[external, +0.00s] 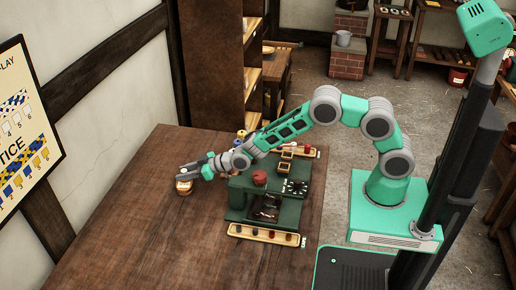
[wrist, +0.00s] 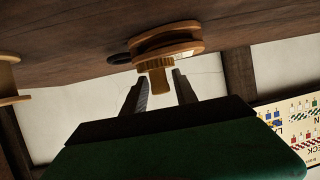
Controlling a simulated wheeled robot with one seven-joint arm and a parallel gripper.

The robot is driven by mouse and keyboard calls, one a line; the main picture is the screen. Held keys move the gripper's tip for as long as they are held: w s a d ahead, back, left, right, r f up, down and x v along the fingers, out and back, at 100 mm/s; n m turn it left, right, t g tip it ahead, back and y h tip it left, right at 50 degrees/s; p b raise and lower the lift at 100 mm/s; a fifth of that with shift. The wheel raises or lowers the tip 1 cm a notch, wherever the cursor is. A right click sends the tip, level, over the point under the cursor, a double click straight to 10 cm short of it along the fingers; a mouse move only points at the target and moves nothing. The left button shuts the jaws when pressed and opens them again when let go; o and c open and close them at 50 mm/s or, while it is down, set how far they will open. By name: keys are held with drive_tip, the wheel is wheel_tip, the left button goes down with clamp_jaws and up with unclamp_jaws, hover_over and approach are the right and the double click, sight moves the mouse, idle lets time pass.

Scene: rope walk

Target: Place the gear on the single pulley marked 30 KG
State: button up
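The gear (wrist: 158,80) is a golden-brown piece with a narrow stem. In the wrist view, which is upside down, it sits against a round wooden pulley (wrist: 168,36) on the table. In the external view the pulley (external: 184,189) is a small orange-and-pale round thing at the table's left part, below my gripper (external: 186,172). The gear is hard to make out there. In the wrist view my gripper (wrist: 161,82) has its fingers apart, one on each side of the stem, with gaps visible. No 30 KG mark is readable.
A dark ring (wrist: 119,58) lies beside the pulley. Another wooden spool-like piece (wrist: 8,78) stands at the wrist view's left. A green bench device (external: 240,198) and a wooden tray with knobs (external: 262,233) are right of my gripper. The table's left front (external: 140,240) is clear.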

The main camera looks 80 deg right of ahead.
drive_tip(key=shift+o, duration=0.7)
drive_tip(key=shift+r, duration=0.25)
drive_tip(key=v, duration=0.7)
drive_tip(key=shift+s+r+b, duration=0.1)
drive_tip(key=shift+s+b, duration=0.15)
drive_tip(key=shift+b, duration=0.15)
drive_tip(key=s+r+g, duration=0.5)
drive_tip(key=s+r, duration=0.5)
drive_tip(key=s, duration=0.4)
drive_tip(key=s+d+m+g+h, duration=0.1)
drive_tip(key=s+g, duration=0.4)
drive_tip(key=s, duration=1.9)
drive_tip(key=shift+s+d+r, duration=0.15)
drive_tip(key=shift+s+r, duration=0.15)
drive_tip(key=shift+r, duration=0.15)
